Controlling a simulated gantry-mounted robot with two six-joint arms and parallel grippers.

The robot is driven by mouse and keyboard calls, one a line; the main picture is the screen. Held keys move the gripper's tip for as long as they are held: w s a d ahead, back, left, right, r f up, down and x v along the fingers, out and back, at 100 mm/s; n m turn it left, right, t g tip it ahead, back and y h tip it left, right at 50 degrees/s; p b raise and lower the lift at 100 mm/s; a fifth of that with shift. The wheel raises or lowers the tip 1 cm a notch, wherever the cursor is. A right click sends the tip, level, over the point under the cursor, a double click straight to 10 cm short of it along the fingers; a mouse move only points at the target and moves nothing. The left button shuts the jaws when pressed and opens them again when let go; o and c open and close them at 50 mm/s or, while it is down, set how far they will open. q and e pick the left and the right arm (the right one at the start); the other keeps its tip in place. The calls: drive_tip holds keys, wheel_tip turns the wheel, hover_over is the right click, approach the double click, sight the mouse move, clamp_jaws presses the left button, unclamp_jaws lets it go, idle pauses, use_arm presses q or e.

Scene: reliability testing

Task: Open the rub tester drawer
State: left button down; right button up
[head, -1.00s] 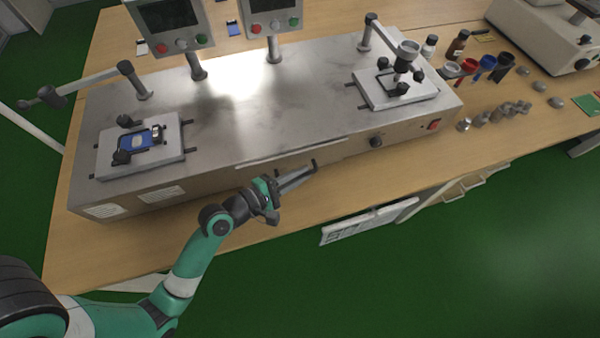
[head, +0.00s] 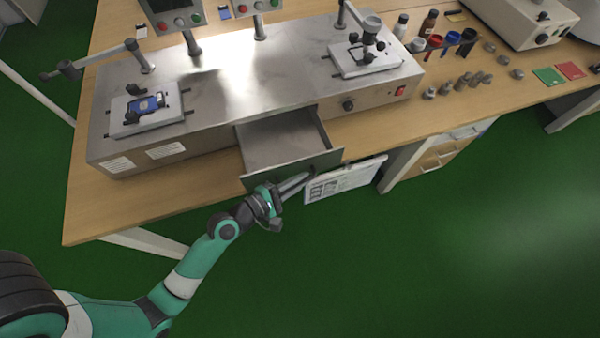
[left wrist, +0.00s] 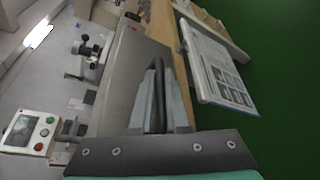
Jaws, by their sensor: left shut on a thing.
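The rub tester (head: 225,90) is a long metal box on the wooden table. Its drawer (head: 280,138) stands out from the front, open and empty inside. My left gripper (head: 305,177) is at the outer face of the drawer front, with its fingers shut on the drawer's handle, which they largely hide. In the left wrist view, the fingers (left wrist: 158,95) are close together in front of the grey drawer front (left wrist: 127,70). My right gripper is not in view.
Metal weights (head: 465,80), bottles and coloured cups stand right of the tester. A white printed board (head: 345,180) hangs below the table edge, close to the right of my left gripper. Green floor in front is clear.

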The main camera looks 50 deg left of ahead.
use_arm(q)
drive_tip(key=shift+w+a, duration=0.1)
drive_tip(key=c, duration=1.2)
unclamp_jaws()
drive_tip(key=v, duration=1.1)
drive_tip(key=shift+s+r, duration=0.15)
drive_tip(key=shift+s, duration=0.2)
